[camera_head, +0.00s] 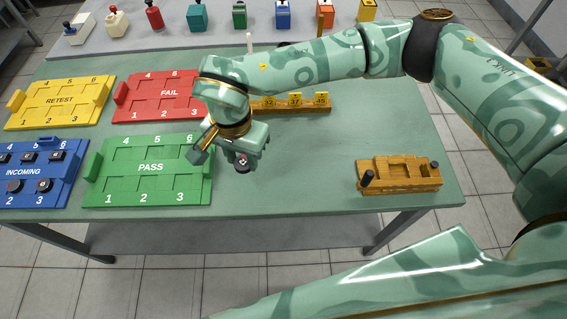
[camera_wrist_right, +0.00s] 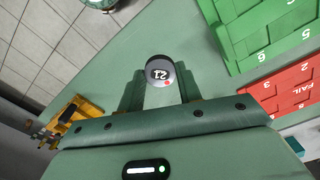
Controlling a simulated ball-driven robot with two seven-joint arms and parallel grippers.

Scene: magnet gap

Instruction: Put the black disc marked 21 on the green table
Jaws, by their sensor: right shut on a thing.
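The black disc marked 21 (camera_wrist_right: 159,70) sits between the fingertips of my right gripper (camera_wrist_right: 160,88) in the right wrist view, its number facing the camera and a small red dot beside it. In the head view the disc (camera_head: 243,163) shows just under my right gripper (camera_head: 245,150), which is shut on it. The green table (camera_head: 300,190) lies below; the gripper is over it, just right of the green PASS tray. I cannot tell whether the disc touches the table. My left gripper is not in view.
The green PASS tray (camera_head: 150,170), blue INCOMING tray (camera_head: 42,172) with several dark pieces, yellow RETEST tray (camera_head: 58,102) and red FAIL tray (camera_head: 158,96) fill the left. An orange fixture (camera_head: 400,175) stands right. A numbered orange rack (camera_head: 290,105) is behind. Table between PASS and the fixture is clear.

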